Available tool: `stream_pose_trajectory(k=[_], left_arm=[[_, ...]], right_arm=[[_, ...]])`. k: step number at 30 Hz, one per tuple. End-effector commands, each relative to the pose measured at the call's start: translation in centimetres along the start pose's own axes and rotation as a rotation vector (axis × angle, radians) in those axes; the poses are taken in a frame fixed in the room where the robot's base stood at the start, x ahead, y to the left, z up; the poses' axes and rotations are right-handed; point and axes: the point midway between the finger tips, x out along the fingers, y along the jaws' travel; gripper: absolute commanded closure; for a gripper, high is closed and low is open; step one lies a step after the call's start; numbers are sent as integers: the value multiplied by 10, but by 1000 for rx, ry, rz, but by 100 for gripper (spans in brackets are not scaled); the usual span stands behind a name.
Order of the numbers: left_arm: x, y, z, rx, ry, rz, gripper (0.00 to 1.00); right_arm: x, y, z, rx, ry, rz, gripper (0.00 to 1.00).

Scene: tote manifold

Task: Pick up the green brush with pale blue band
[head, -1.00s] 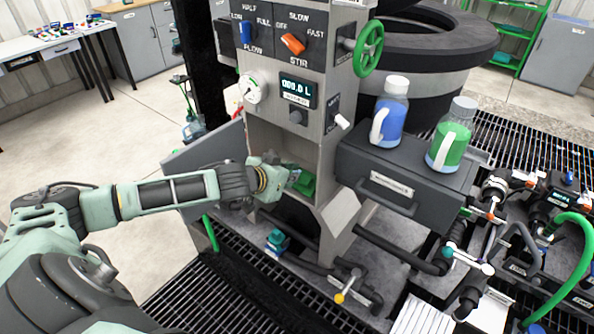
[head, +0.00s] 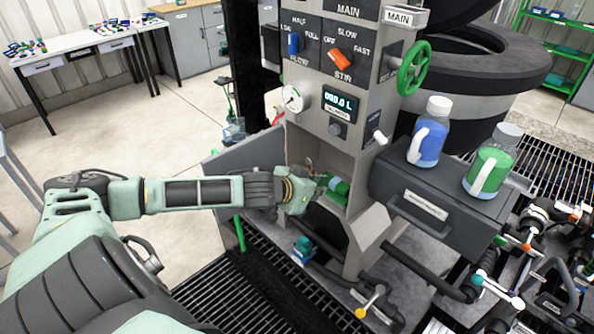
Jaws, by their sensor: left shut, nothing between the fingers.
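A green object with a pale blue band (head: 338,188), which looks like the brush, lies inside the open compartment at the base of the grey control column. My left gripper (head: 314,190) reaches into the compartment mouth from the left, just beside the green object. Its fingers are shut with nothing between them. The fingertips are small and partly lost against the green object, so I cannot tell whether they touch it. My right gripper is not in view.
The compartment's grey door (head: 243,153) stands open to the left, behind my forearm. A dark drawer box (head: 415,200) juts out at right, with a blue bottle (head: 428,135) and a green bottle (head: 490,165) on top. A small teal-and-blue item (head: 302,249) sits below. Pipes and valves fill the lower right.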

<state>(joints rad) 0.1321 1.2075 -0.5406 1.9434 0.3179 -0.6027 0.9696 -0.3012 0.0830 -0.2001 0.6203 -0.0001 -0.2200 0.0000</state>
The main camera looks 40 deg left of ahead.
Motion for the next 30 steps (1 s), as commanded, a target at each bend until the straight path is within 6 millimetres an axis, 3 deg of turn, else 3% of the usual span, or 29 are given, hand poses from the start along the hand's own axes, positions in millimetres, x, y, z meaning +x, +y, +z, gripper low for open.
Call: stream_pose_trajectory(k=[3, 16, 21, 30], left_arm=[[-14, -2, 16, 5, -5, -4, 100], [-51, 0, 38, 5, -4, 2, 100], [-64, -1, 43, 1, -4, -3, 100], [-75, 0, 51, 0, 1, 0, 100]], right_arm=[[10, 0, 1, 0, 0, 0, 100], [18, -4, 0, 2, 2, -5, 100], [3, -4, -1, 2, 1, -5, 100], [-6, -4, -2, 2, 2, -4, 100]])
